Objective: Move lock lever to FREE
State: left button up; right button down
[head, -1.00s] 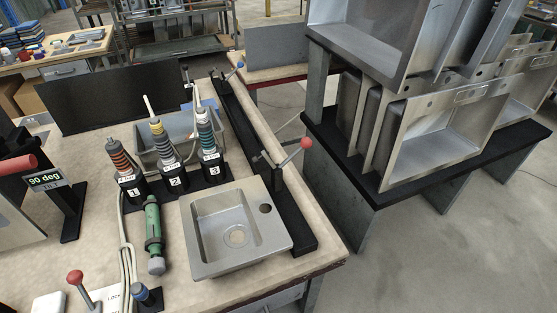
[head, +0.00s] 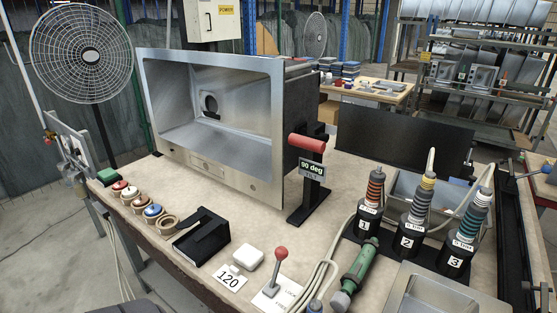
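The lock lever (head: 276,270) stands at the front edge of the bench, low in the middle of the head view. It has a red ball knob and a thin metal stem that leans slightly right as it rises. Its white label plate (head: 266,302) carries dark lettering at the right, too small to read surely and cut by the frame edge.
A white block (head: 248,258) and a "120" card (head: 230,278) lie left of the lever. Cables and a green tool (head: 356,272) lie right. A steel sink (head: 213,130) stands on edge behind, beside a red-handled "90 deg" stand (head: 310,180). Bench between is clear.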

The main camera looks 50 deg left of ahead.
aim_at(281, 253)
jog(key=u, duration=1.6)
jog(key=l+u, duration=0.3)
jog(key=k+l+u, duration=0.1)
jog(key=u, duration=0.15)
